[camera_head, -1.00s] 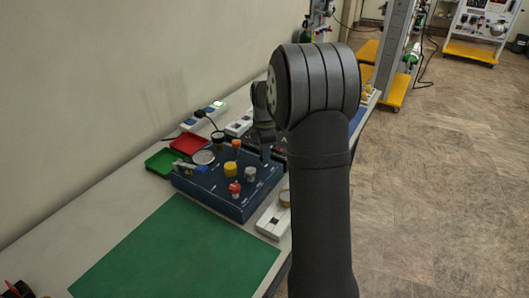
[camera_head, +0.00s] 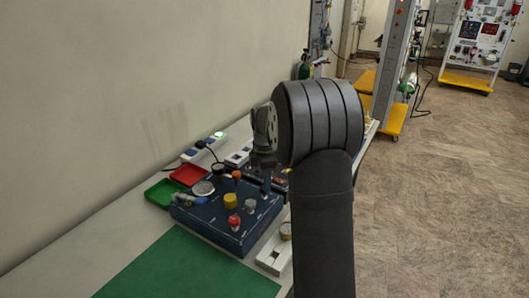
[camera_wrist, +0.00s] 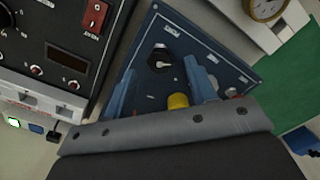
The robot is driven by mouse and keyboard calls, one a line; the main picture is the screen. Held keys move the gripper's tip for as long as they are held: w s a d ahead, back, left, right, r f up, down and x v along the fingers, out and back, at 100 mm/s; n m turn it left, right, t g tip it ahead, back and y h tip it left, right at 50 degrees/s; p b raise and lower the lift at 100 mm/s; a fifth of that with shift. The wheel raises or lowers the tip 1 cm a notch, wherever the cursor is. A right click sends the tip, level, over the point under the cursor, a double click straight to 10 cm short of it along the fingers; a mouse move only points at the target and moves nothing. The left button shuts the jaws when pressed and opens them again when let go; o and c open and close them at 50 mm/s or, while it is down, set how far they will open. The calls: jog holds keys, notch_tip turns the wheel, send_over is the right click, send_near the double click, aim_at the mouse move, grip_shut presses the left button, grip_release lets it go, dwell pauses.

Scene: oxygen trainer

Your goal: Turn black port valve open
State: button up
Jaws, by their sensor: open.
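A black knob (camera_wrist: 160,58) with a pale lever-like mark sits on the dark blue panel (camera_wrist: 215,52) in the wrist view. My gripper (camera_wrist: 161,75) is open and empty, with one blue finger on each side of the knob in the picture. Whether a finger touches the knob cannot be told. In the head view my gripper (camera_head: 266,186) hangs over the far right part of the panel (camera_head: 212,218). There the black knob cannot be made out behind it. A yellow knob (camera_wrist: 178,101) lies close by between the fingers in the wrist view.
A red knob (camera_head: 234,221), a grey knob (camera_head: 250,205) and an orange knob (camera_head: 236,174) stand on the panel. A black instrument box (camera_wrist: 48,45) adjoins it. A gauge (camera_wrist: 265,8) lies beside it. The green mat (camera_head: 190,270) in front is bare.

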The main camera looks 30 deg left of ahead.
notch_tip(320, 180, up, 15)
jog(key=shift+f, duration=0.1)
dwell(0.7)
notch_tip(320, 180, down, 17)
jog(key=shift+f, duration=0.1)
dwell(0.5)
jog(key=shift+f, duration=0.25)
jog(key=shift+r+m, duration=0.25)
jog(key=shift+m, duration=0.65)
jog(key=m, duration=1.5)
dwell(1.3)
